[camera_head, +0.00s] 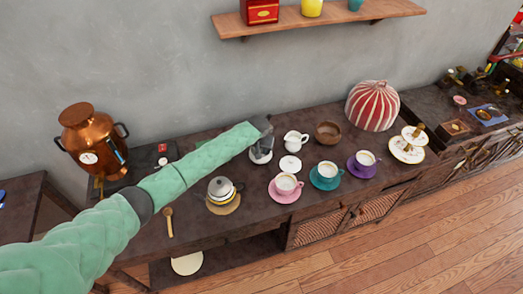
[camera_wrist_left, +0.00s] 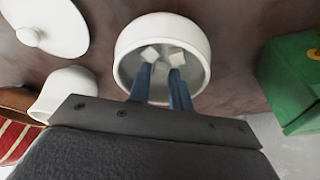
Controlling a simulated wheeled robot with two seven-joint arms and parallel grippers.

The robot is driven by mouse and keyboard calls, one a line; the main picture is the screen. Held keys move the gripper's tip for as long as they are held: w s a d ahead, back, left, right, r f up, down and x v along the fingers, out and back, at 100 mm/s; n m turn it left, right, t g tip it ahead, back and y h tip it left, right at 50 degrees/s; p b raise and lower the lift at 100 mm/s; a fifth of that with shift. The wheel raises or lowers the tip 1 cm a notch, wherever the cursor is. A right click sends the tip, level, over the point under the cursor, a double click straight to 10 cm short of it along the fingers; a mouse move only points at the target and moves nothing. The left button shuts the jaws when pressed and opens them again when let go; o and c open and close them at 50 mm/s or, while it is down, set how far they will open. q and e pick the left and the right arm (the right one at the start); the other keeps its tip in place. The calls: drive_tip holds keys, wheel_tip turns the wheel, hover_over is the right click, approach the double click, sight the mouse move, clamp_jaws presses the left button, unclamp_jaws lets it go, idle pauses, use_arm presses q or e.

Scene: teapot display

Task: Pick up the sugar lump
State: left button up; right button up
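The white sugar bowl (camera_wrist_left: 200,35) stands uncovered on the dark counter, with white sugar lumps inside. One sugar lump (camera_wrist_left: 149,54) shows near the left fingertip in the left wrist view and another (camera_wrist_left: 177,58) near the right fingertip. My left gripper (camera_wrist_left: 163,72) points down into the bowl, its two blue fingers apart with a gap between them. I cannot tell whether they touch a lump. In the head view my left gripper (camera_head: 263,143) is over the sugar bowl (camera_head: 261,157) and hides part of it. My right gripper is out of view.
A white lid (camera_head: 290,163) and a white creamer (camera_head: 296,141) stand right of the bowl. A green box (camera_wrist_left: 287,80) is close beside the bowl.

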use_arm(q)
drive_tip(key=shift+f, duration=0.1)
clamp_jaws()
idle(0.4)
